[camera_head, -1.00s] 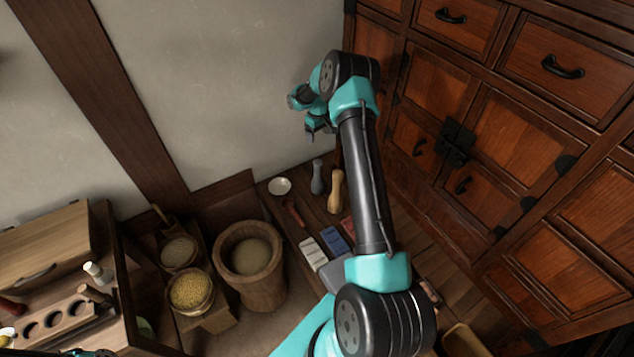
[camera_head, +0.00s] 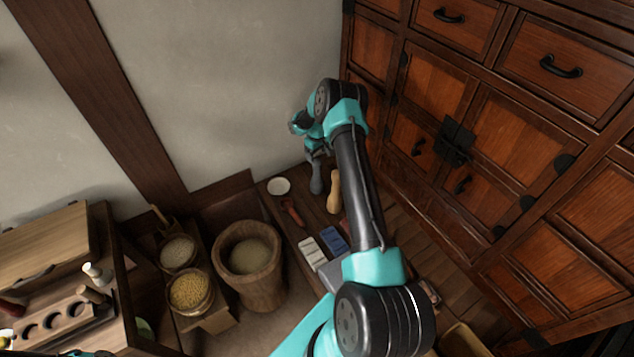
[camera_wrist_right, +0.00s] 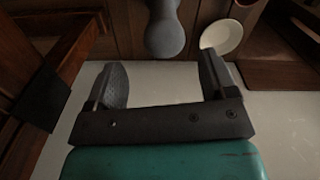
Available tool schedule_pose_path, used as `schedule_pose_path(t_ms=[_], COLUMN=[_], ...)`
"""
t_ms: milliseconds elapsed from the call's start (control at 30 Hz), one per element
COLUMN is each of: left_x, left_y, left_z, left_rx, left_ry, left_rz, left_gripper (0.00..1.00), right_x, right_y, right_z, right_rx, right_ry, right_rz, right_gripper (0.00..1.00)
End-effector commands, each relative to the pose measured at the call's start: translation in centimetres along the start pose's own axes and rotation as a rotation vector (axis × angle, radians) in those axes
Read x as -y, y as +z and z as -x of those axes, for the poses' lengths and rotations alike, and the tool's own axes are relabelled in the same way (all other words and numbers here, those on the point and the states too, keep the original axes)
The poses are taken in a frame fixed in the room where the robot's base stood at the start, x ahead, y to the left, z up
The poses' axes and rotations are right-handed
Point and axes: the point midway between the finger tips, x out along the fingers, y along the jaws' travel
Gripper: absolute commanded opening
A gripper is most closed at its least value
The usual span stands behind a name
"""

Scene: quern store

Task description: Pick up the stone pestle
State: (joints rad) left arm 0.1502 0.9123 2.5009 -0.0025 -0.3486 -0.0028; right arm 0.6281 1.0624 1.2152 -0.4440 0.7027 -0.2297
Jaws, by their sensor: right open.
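My right gripper (camera_wrist_right: 163,72) is open and the gap is empty.
A wooden pestle (camera_head: 334,193) stands just right of the stone one. A small white bowl (camera_head: 279,186) sits to its left, also in the wrist view (camera_wrist_right: 221,36). The wall is behind and the wooden cabinet (camera_head: 455,120) rises at the right.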

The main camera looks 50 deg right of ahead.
Motion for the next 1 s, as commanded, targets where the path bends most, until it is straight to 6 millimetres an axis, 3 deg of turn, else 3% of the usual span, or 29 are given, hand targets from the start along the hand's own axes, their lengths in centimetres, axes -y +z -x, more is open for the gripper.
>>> schedule_pose_path(t_ms=[167, 500, 1000], left_x=[0.0, 0.0, 0.0], left_y=[0.0, 0.0, 0.0], left_z=[0.0, 0.0, 0.0], left_rx=[0.000, 0.000, 0.000], left_ry=[0.000, 0.000, 0.000], left_rz=[0.000, 0.000, 0.000], left_gripper=[0.78, 0.78, 0.78], right_x=[0.2, 0.6, 0.6], right_y=[0.2, 0.6, 0.6], right_z=[-0.8, -4.8, -5.2], right_rx=[0.001, 0.000, -0.001], right_ry=[-0.001, -0.001, -0.001], right_rz=[0.000, 0.000, 0.000], right_gripper=[0.78, 0.78, 0.78])
